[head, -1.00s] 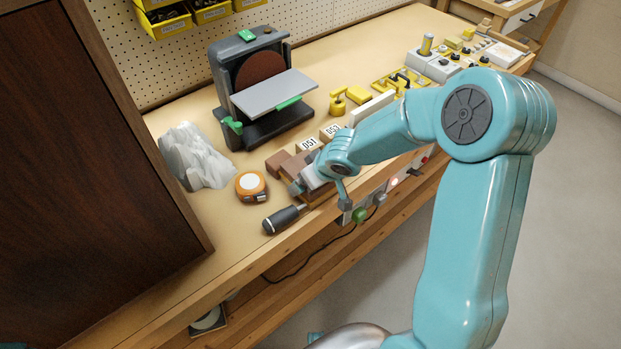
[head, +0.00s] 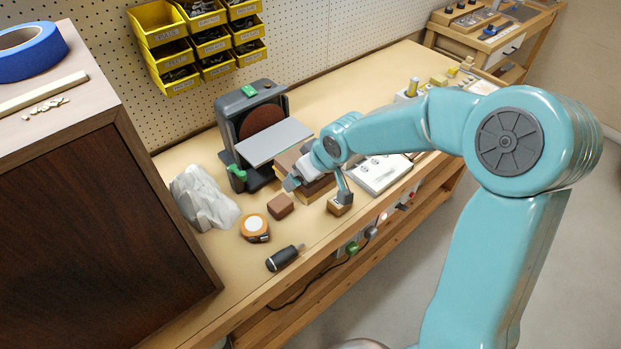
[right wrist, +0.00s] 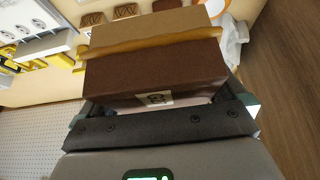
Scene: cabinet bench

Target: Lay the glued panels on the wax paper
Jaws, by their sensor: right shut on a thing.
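My right gripper (head: 296,182) is shut on a dark brown block-like piece (head: 316,190), raised in front of the sander. In the right wrist view the brown piece (right wrist: 155,72) lies across the jaws with a small printed label on its near face. A tan piece (right wrist: 150,27) with a yellowish, uneven seam sits against its far side; this may be the glued panel stack. The arm partly hides the held piece in the head view. I cannot identify the wax paper for sure. My left gripper is not in view.
A disc sander (head: 262,125) stands behind the held piece. A brown block (head: 281,206), a tan block (head: 340,207), a tape measure (head: 255,228), a dark-handled tool (head: 285,258) and a crumpled whitish heap (head: 203,198) are on the bench. A tall cabinet (head: 100,215) blocks the left.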

